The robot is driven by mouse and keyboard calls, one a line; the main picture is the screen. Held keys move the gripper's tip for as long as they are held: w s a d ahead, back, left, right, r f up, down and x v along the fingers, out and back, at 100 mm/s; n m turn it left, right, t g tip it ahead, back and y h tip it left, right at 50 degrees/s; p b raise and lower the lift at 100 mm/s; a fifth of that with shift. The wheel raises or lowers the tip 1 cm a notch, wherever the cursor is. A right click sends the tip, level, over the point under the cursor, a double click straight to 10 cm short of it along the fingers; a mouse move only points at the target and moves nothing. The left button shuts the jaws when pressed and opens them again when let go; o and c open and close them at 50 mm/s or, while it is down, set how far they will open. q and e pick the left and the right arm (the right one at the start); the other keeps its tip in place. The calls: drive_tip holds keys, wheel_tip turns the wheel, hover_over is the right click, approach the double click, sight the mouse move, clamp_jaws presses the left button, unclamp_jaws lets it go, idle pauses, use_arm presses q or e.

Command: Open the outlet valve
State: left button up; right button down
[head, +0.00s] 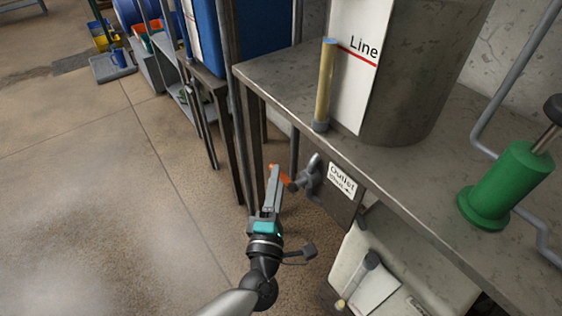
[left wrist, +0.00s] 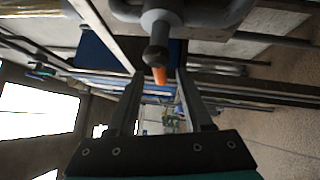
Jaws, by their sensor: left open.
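The outlet valve (head: 310,174) is a grey fitting under the bench edge, beside a white "Outlet" label (head: 341,179). Its orange handle (head: 283,177) sticks out to the left. My left gripper (head: 273,172) is open, its fingers reaching up to the handle and partly covering it. In the left wrist view, the orange handle tip (left wrist: 159,76) shows between the two open fingertips (left wrist: 160,90), with the grey valve body (left wrist: 160,20) above. I cannot tell whether either finger touches the handle. My right gripper is not in view.
The metal bench (head: 405,172) carries a large tank (head: 415,80) with a sight tube (head: 325,85) and a green pump-like device (head: 505,185). A pale container (head: 400,275) stands below the bench. Open concrete floor (head: 90,200) lies to the left.

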use_arm(q)
drive_tip(key=w+b, duration=0.1)
drive_tip(key=w, duration=0.5)
drive_tip(key=shift+d+r, duration=0.4)
drive_tip(key=shift+d, duration=0.05)
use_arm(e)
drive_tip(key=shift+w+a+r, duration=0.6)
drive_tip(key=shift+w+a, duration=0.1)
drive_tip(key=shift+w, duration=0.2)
use_arm(q)
clamp_jaws()
